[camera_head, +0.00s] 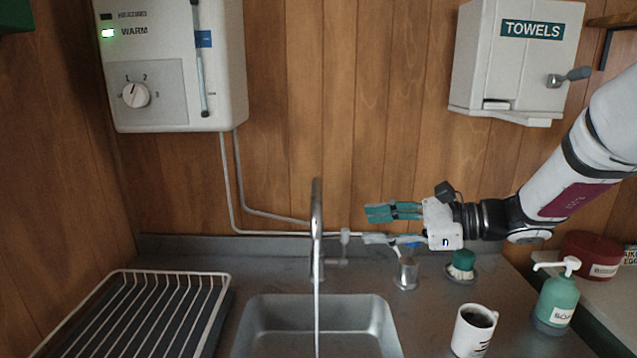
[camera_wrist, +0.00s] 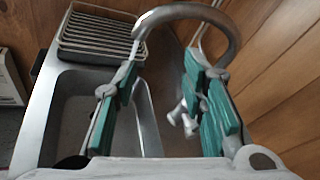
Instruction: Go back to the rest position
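My gripper (camera_head: 376,225) is held out from the right, above the counter behind the sink and to the right of the tall tap. In the wrist view its two teal-padded fingers (camera_wrist: 162,78) stand apart, with nothing held between them. The curved tap spout (camera_wrist: 190,14) shows beyond the fingers. In the head view the tap (camera_head: 317,215) stands upright with a thin stream of water (camera_head: 317,312) falling into the sink (camera_head: 262,318).
A wire dish rack (camera_head: 190,274) is at left. A mug (camera_head: 462,335), soap bottle (camera_head: 556,303), green-topped brush (camera_head: 462,262) and metal cup (camera_head: 405,274) stand at right. The water heater (camera_head: 165,50) and towel dispenser (camera_head: 500,75) hang on the wall.

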